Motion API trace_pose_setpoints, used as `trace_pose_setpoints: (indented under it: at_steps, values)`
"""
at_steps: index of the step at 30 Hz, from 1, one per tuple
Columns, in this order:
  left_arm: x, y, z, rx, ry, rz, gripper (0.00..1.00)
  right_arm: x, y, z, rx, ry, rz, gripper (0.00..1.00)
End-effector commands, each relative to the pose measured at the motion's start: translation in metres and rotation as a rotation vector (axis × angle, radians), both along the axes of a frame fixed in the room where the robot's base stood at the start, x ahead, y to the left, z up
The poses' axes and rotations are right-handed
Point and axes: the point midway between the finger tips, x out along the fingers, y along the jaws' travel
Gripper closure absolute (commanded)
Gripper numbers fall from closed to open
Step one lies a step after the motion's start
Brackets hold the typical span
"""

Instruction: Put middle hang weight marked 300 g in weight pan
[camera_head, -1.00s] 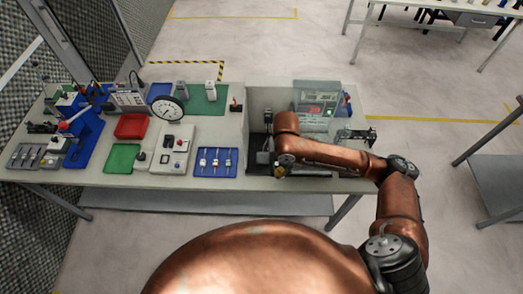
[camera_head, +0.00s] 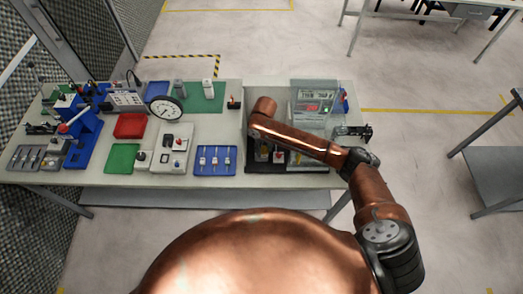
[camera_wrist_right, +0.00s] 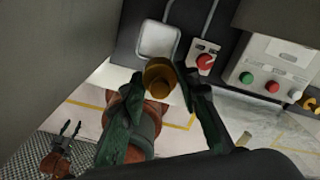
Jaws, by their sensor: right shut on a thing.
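In the right wrist view, my right gripper (camera_wrist_right: 164,78) is shut on a brass-coloured weight (camera_wrist_right: 158,77), held between the fingertips. No marking on it can be read. Just beyond it is a pale square plate (camera_wrist_right: 158,40) with rounded corners on a dark base; it looks like a pan. The weight overlaps the plate's near edge in the picture, and I cannot tell whether they touch.
A control box (camera_wrist_right: 270,70) with green and red buttons and a red knob (camera_wrist_right: 206,62) stand right of the plate. A grey wall (camera_wrist_right: 55,50) rises at left. In the head view, a blue tray (camera_head: 199,173) holds several small items, left of the dark walled bay.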

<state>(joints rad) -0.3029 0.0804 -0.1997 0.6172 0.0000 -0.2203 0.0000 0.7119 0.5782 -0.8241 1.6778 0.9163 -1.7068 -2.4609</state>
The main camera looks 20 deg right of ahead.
Motion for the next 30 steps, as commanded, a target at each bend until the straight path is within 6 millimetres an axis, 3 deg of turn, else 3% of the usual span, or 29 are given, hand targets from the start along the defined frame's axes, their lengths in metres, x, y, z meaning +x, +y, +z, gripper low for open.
trace_pose_setpoints:
  at_steps: [6, 11, 17, 29, 30]
  values:
    - [0.003, 0.0, 0.003, -0.001, -0.004, 0.0, 0.6, 0.022, 0.003, -0.022, 0.0, -0.004, 0.0, 1.0]
    - [0.006, -0.001, 0.004, -0.001, -0.008, -0.001, 0.6, 0.028, 0.004, -0.031, 0.0, -0.003, -0.001, 1.0]
    - [0.007, -0.001, 0.007, -0.001, -0.009, -0.001, 0.6, 0.027, 0.003, -0.057, 0.0, -0.003, -0.001, 1.0]
    - [0.006, -0.001, 0.005, -0.001, -0.008, -0.001, 0.6, 0.027, 0.003, -0.063, 0.0, -0.005, 0.0, 1.0]
    - [0.006, -0.001, 0.005, -0.001, -0.008, -0.001, 0.6, 0.027, 0.003, -0.064, 0.0, -0.003, -0.001, 0.69]
